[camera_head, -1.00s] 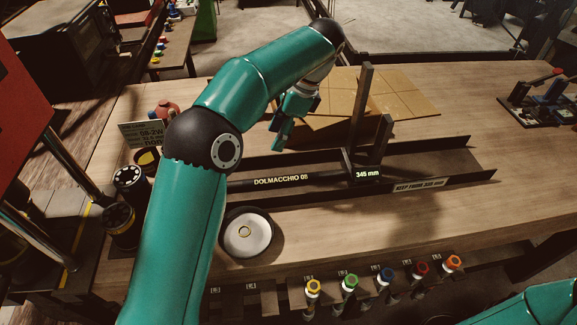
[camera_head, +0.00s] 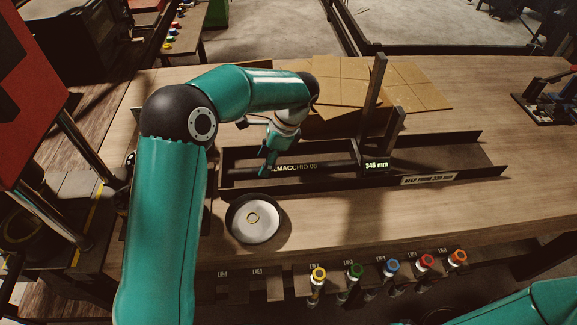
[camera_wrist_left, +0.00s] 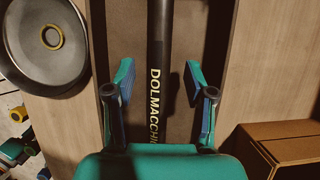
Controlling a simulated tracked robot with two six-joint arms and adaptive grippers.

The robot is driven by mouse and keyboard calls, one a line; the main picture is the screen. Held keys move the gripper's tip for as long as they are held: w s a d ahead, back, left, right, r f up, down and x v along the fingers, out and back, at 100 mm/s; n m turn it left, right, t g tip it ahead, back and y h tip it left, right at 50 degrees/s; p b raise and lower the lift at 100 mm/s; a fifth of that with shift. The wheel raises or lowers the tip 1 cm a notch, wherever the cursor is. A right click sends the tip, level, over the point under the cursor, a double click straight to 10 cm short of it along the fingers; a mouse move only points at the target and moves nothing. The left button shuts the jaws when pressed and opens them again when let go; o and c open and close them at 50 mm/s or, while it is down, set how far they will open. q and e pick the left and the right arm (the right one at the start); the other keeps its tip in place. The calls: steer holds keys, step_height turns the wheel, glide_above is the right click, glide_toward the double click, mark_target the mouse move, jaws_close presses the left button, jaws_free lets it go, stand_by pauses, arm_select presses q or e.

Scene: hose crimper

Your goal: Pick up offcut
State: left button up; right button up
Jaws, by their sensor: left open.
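A black hose length with yellow lettering "DOLMACCHIO 08" (camera_head: 305,168) lies in a dark trough (camera_head: 472,147) on the bench; this appears to be the offcut. A "345 mm" tag (camera_head: 376,165) shows at its right end. My left gripper (camera_head: 268,166) is open above the left part of the hose and covers some of its lettering. In the left wrist view the hose (camera_wrist_left: 159,45) runs between the two spread fingers (camera_wrist_left: 160,82), with no visible contact. My right gripper is out of view; only part of the right arm shows at the lower right.
Two upright dark posts (camera_head: 373,95) stand by the trough. Cardboard sheets (camera_head: 415,85) lie behind it. A round dish (camera_head: 257,222) sits in front, and several colour-capped tools (camera_head: 355,271) line the front edge. The bench right of the dish is clear.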

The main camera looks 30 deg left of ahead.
arm_select(q)
steer(key=shift+x, duration=1.5)
steer(key=shift+s+r, duration=0.1)
jaws_close()
